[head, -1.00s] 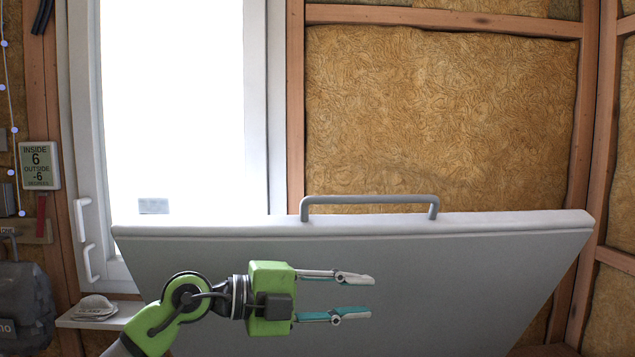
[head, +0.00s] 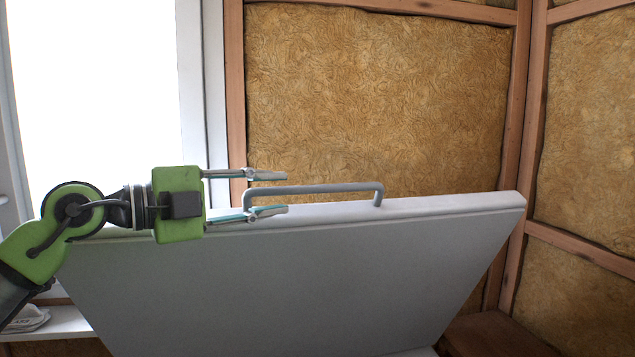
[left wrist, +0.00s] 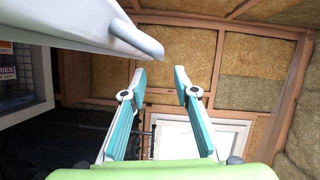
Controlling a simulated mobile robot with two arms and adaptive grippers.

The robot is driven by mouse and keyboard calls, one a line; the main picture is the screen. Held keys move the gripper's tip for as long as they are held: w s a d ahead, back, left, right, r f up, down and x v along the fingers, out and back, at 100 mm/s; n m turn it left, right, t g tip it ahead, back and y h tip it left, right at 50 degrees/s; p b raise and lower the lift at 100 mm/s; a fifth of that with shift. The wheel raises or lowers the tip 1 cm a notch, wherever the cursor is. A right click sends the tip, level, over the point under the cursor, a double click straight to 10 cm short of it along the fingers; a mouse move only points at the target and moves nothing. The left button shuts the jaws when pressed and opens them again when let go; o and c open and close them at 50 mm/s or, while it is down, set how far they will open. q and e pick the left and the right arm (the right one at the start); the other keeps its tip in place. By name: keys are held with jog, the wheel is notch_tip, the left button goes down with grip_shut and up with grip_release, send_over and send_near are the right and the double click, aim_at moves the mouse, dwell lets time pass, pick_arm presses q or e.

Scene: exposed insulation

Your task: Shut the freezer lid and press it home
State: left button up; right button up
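The freezer lid (head: 310,275) is a large pale grey panel that stands raised and tilted. A grey bar handle (head: 330,188) sits on its top edge. My left gripper (head: 287,192) is open, its two fingers pointing right, and overlaps the left end of the handle in the head view. In the left wrist view the lid (left wrist: 75,22) and the handle (left wrist: 147,42) lie up and left of the open fingers (left wrist: 159,77), not between them. The freezer body is not clearly visible. My right gripper is not in view.
A bright window (head: 95,90) stands at the left. Behind the lid is a wall of exposed insulation (head: 375,95) between wooden studs (head: 517,110). A white sill (head: 65,325) is at the lower left. The space above the lid is free.

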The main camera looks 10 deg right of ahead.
aim_at(310, 190)
pick_arm(q)
jog(key=p+x, duration=0.4)
jog(key=x, duration=0.5)
jog(key=shift+w+d, duration=0.1)
jog(key=shift+d, duration=0.15)
jog(key=shift+w+d+f, duration=0.1)
jog(key=shift+w+d, duration=0.05)
jog(key=shift+d, duration=0.2)
grip_shut()
